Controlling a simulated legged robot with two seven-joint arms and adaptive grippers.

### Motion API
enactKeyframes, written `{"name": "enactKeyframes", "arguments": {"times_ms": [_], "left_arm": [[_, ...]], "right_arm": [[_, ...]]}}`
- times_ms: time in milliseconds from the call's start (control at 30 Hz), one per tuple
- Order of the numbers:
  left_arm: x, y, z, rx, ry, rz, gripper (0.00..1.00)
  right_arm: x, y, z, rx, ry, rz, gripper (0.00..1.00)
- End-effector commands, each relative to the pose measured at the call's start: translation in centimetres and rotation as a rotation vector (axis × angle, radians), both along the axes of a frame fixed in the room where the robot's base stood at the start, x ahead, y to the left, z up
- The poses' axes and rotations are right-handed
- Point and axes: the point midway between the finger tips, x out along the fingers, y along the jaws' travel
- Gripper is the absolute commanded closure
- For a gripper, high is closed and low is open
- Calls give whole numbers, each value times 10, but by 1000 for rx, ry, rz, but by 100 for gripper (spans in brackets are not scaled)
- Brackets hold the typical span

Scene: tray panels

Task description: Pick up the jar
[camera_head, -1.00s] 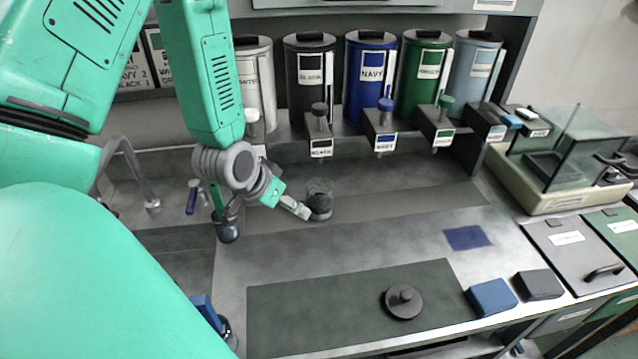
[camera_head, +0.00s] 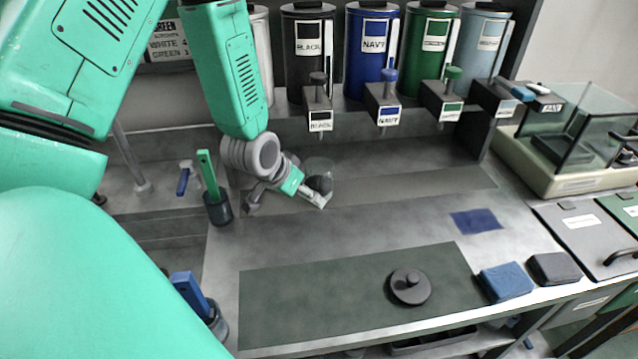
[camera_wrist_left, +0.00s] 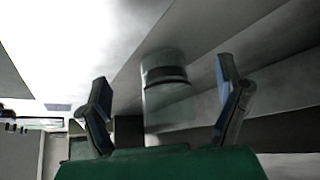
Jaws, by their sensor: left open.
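The jar (camera_head: 319,170) is a clear glass cylinder with dark contents, standing on the grey strip of the counter under the dispensers. My left gripper (camera_head: 322,199) is beside the jar in the head view and partly hides its lower part. In the left wrist view the jar (camera_wrist_left: 166,90) lies between the two spread fingers of my left gripper (camera_wrist_left: 163,98), with gaps on both sides. The fingers are open and do not visibly touch it. A dark round lid with a knob (camera_head: 410,286) lies on the dark mat. My right gripper is not in view.
Several canisters with spouts, including a black one (camera_head: 308,60) and a navy one (camera_head: 371,60), stand behind the jar. A dark cup with a green handle (camera_head: 217,207) stands left. A glass-sided box (camera_head: 575,140) is at right.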

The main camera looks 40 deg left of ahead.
Motion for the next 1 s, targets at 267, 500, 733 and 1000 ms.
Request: {"name": "enactKeyframes", "arguments": {"times_ms": [267,500,733,1000], "left_arm": [[24,3,0,0,-1,0,14],[63,7,0,-1,-1,2,14],[73,9,-11,-1,3,2,14],[73,8,-10,-1,1,2,43]], "right_arm": [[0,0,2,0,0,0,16],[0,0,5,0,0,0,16],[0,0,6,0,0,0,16],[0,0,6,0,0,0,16]]}}
